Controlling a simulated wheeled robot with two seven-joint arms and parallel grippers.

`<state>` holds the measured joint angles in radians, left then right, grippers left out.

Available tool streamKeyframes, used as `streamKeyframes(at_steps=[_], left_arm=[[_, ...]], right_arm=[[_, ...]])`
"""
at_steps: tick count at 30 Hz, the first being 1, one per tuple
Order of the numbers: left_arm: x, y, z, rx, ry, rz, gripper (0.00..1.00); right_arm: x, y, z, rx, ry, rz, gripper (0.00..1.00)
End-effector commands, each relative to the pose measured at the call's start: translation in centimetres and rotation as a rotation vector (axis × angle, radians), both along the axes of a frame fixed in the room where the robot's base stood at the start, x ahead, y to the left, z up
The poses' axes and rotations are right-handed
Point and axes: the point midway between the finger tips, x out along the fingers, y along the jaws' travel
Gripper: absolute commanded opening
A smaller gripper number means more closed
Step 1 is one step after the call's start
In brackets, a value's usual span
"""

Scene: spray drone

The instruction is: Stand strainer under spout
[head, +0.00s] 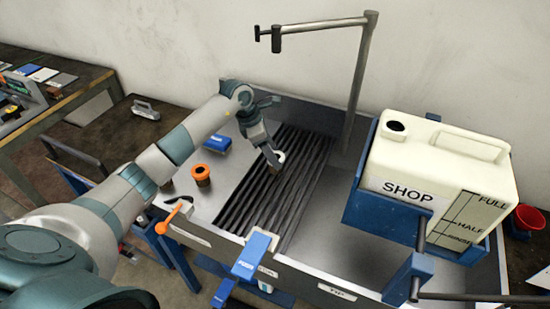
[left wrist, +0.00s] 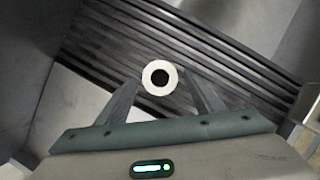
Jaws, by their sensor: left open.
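A small round piece with a white rim and dark centre, likely the strainer, stands on the ribbed drain rack (head: 290,205). It is at my left gripper (head: 272,160) in the head view. In the left wrist view the white-rimmed piece (left wrist: 160,67) shows between and just beyond the open fingertips (left wrist: 163,84); I cannot tell whether they touch it. The spout (head: 276,40) hangs from the arm of a tall grey post (head: 358,85), high above the rack. A dark cup with an orange rim (head: 202,178) stands on the steel ledge left of the rack. My right gripper is not visible.
A large cream jug (head: 435,160) marked SHOP sits in a blue holder (head: 385,215) at right. A blue box (head: 217,144) lies on the ledge. An orange-handled valve (head: 174,215) and blue clamp (head: 256,255) are at the front edge. The basin floor (head: 350,240) right of the rack is clear.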

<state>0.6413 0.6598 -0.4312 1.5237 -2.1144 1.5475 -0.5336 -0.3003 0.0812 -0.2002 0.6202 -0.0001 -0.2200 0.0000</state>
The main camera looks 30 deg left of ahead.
Motion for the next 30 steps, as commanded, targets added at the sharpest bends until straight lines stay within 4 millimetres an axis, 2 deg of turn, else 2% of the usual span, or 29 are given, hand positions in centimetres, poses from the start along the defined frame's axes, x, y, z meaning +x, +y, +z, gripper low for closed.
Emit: streamKeyframes(at_steps=[9,15,21,30], left_arm=[[-1.3,1.8,5.1,0.003,-0.003,0.001,0.61],[-1.9,2.5,7.5,0.001,-0.001,0.001,0.61],[-2.2,2.7,8.3,0.001,0.001,0.000,0.61],[-2.2,2.7,8.3,0.001,0.001,0.000,0.61]], right_arm=[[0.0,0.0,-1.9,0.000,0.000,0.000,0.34],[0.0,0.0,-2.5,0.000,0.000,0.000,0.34],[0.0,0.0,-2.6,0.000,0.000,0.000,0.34],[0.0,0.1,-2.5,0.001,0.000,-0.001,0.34]])
